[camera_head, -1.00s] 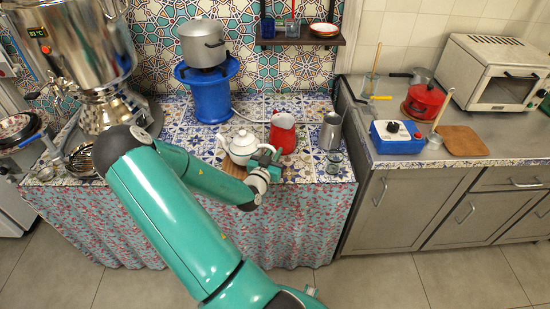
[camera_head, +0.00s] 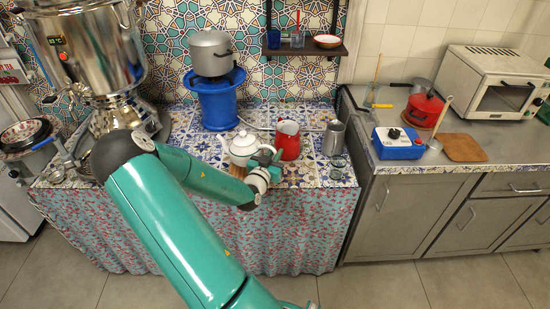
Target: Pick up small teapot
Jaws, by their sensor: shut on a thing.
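The small white teapot (camera_head: 241,146) is on the tiled counter at the centre left, above a wooden board (camera_head: 237,171) that my arm partly covers. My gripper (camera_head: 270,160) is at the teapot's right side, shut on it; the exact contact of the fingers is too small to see. I cannot tell whether the teapot's base touches the board. My arm hides its lower front.
A red pitcher (camera_head: 288,140) stands close to the right of the teapot, with a metal mug (camera_head: 333,138) and a glass (camera_head: 337,168) beyond. A large samovar (camera_head: 85,50) stands at the left. A blue stand (camera_head: 215,100) with a grey pot (camera_head: 210,53) is behind.

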